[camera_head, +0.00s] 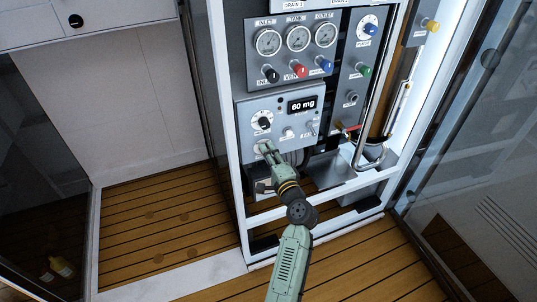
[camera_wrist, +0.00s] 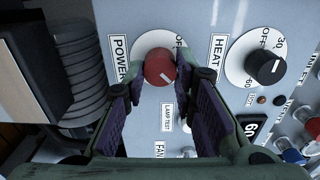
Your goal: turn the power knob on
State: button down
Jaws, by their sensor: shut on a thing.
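The red power knob (camera_wrist: 159,68) sits on a white round dial beside the label POWER in the wrist view. Its white mark lies near the lower edge of its face, and an OFF marking is partly visible on the dial. My gripper (camera_wrist: 164,84) has one finger on each side of the knob and is shut on it. In the head view my gripper (camera_head: 266,149) reaches the lower left of the grey control panel (camera_head: 287,103) and covers most of the knob there.
Gauges and coloured valve knobs are above. A metal pipe (camera_head: 372,125) stands to the right.

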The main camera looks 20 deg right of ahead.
jog(key=c, duration=1.3)
grip_release()
jog(key=s, duration=1.2)
jog(key=shift+d, duration=0.2)
